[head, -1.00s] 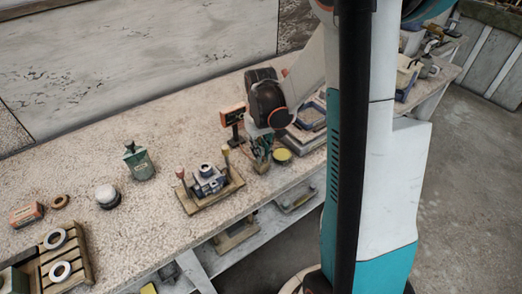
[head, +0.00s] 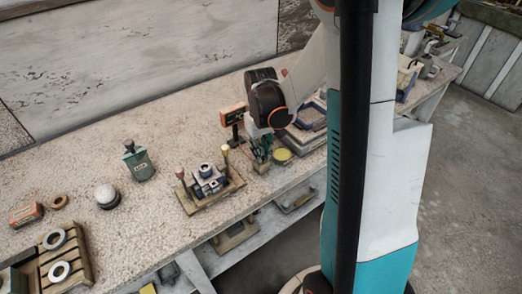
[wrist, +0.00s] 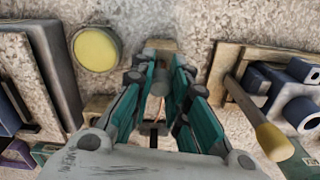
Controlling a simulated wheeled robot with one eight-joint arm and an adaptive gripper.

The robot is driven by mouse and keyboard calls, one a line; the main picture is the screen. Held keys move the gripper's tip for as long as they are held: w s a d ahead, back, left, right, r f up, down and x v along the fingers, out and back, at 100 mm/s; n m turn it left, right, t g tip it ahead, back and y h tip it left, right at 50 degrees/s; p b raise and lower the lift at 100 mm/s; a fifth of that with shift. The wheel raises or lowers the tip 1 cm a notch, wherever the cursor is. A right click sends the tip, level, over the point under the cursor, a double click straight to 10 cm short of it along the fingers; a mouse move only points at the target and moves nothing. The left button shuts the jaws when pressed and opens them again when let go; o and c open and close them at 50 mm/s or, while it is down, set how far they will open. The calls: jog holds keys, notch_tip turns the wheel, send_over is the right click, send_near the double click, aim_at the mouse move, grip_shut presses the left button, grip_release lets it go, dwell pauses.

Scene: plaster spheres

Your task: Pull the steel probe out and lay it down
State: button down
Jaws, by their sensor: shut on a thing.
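My gripper (wrist: 160,98) has teal fingers and points down at the bench. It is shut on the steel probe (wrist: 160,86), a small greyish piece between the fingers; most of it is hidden. In the head view my gripper (head: 261,152) is low over the bench's front edge, at a small wooden block (head: 262,167). Part of a wooden block (wrist: 160,45) also shows beyond the fingertips in the wrist view. I cannot tell how much of the probe is inside the block.
A wooden tray (head: 192,209) with a grey metal fixture and upright handles stands close to the left. A round yellow-topped tin (head: 282,156) and stacked frames (head: 303,138) are on the right. A small display (head: 233,116) stands behind.

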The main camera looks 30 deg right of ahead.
jog(key=shift+f+b, duration=0.5)
jog(key=shift+f, duration=0.15)
jog(key=c, duration=1.5)
grip_release()
jog(key=shift+o, duration=0.2)
jog(key=shift+r, duration=0.1)
jog(key=shift+r+p, duration=1.4)
jog(key=shift+r, duration=0.55)
jog(key=shift+s+a, duration=0.1)
